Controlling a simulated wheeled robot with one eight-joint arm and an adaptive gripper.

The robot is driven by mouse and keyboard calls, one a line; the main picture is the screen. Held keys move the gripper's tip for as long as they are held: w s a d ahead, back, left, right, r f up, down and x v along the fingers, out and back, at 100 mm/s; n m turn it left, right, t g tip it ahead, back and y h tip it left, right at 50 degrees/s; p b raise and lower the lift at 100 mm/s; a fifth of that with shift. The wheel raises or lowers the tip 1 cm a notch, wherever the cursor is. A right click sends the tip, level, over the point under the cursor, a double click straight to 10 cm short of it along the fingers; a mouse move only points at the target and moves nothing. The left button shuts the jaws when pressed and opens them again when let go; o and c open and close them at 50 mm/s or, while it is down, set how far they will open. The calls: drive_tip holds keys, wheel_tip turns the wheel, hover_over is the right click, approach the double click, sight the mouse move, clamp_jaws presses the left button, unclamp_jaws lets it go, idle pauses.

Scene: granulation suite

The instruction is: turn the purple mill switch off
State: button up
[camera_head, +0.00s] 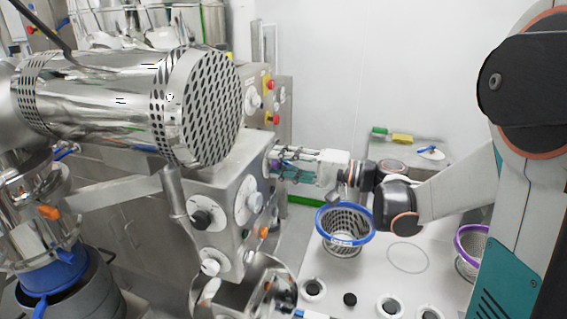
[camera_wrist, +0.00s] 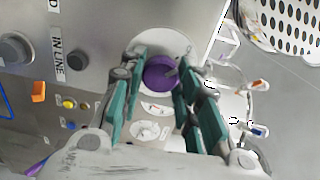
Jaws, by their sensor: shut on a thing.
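The purple mill switch (camera_wrist: 160,74) is a round purple knob on a pale round plate on the steel panel, in the upper middle of the wrist view. My gripper (camera_wrist: 158,84) has its teal-padded fingers on both sides of the knob and is shut on it. In the head view, my gripper (camera_head: 276,160) reaches left to the side of the steel machine housing. Only a small bit of purple shows there between the fingertips, and the switch's face is hidden from that side.
The steel housing (camera_head: 226,190) carries other knobs, with a big perforated drum (camera_head: 205,105) above. Below my arm stand a blue-rimmed basket (camera_head: 345,239) and a purple-rimmed basket (camera_head: 468,246) on a white table. In the wrist view, an orange knob (camera_wrist: 38,92) and small buttons lie left of the switch.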

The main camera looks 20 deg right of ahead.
drive_tip(key=o, duration=1.1)
drive_tip(key=shift+c, duration=0.2)
drive_tip(key=v, duration=1.2)
